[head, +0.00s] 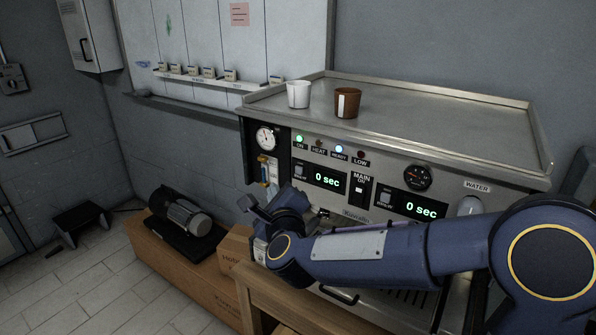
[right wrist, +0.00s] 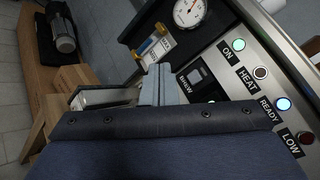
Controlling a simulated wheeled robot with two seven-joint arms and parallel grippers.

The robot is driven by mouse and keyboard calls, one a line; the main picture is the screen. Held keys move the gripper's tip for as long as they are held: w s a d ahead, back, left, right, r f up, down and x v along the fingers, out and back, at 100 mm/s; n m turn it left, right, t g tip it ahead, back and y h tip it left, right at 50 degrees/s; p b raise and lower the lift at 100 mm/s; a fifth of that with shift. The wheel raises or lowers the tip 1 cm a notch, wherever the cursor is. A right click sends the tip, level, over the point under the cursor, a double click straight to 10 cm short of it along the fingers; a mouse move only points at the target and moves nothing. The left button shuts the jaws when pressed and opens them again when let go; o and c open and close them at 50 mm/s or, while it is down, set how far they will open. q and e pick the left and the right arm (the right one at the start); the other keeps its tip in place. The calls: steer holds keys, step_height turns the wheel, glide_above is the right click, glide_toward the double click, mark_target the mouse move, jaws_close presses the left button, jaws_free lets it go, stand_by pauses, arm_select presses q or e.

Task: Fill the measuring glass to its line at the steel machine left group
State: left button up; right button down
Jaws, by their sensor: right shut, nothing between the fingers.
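The steel machine (head: 400,140) stands at the centre right in the head view. Its left display (head: 327,179) and right display (head: 420,208) both read 0 sec. The ON lamp (head: 299,139) is green and the READY lamp (head: 339,149) is lit. My right gripper (head: 252,207) is at the machine's front left corner, below the pressure gauge (head: 266,138). Its fingers (right wrist: 159,84) are shut and empty in the right wrist view, near the switch panel. My right arm hides the left group. I see no measuring glass. My left gripper is out of view.
A white cup (head: 298,94) and a brown cup (head: 347,102) stand on the machine's top. A wooden bench (head: 250,283) is under the machine's left side. A low wooden box (head: 180,262) carries a dark appliance (head: 183,215). The floor at left is mostly clear.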

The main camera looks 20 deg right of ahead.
mark_target(299, 170)
steer(key=w+d+b, duration=0.1)
steer(key=w+d, duration=0.3)
steer(key=d, duration=0.1)
steer(key=shift+d, duration=0.15)
stand_by(2.0)
steer(key=shift+w+d+b, duration=0.25)
steer(key=shift+d+b, duration=0.05)
steer(key=shift+b, duration=0.2)
steer(key=shift+w+d+b, duration=0.3)
steer(key=shift+d, duration=0.1)
stand_by(0.5)
stand_by(0.6)
steer(key=shift+s+a, duration=0.55)
steer(key=shift+a, duration=0.15)
